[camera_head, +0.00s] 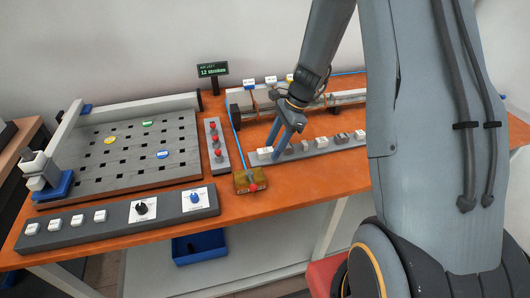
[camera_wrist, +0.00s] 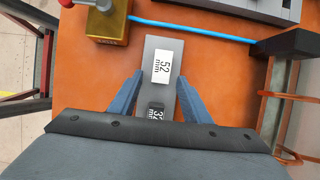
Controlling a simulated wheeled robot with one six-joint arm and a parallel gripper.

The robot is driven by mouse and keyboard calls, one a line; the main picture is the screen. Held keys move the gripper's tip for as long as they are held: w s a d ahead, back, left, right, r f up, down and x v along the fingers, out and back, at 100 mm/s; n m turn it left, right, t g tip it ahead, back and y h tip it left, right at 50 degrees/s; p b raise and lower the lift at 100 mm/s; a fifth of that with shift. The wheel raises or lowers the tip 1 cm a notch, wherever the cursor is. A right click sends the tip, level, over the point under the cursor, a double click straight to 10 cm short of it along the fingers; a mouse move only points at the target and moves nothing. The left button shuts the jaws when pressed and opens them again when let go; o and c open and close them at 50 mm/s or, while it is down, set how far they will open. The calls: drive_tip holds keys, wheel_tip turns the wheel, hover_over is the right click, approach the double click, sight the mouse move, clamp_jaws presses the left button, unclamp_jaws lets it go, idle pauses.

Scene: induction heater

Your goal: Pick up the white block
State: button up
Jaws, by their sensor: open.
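A white block (camera_head: 265,152) sits at the left end of a long grey strip (camera_head: 323,150) on the orange bench. In the wrist view the white block (camera_wrist: 162,66) has "52 mm" printed on its top. My gripper (camera_head: 276,143) is open above that end of the strip. In the wrist view my gripper's blue fingers (camera_wrist: 158,76) are spread on both sides of the strip, their tips near the sides of the white block. A gap shows between each finger and the block. I cannot tell the exact height of the tips.
A dark block (camera_wrist: 156,110) marked "32 mm" lies close behind the white one, with several more along the strip. A brass-coloured box (camera_head: 249,181) with a red knob and a blue cable stands nearby. The perforated plate (camera_head: 128,145) is at left, the heater rig (camera_head: 340,98) behind.

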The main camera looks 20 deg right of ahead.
drive_tip(key=shift+c, duration=0.2)
clamp_jaws()
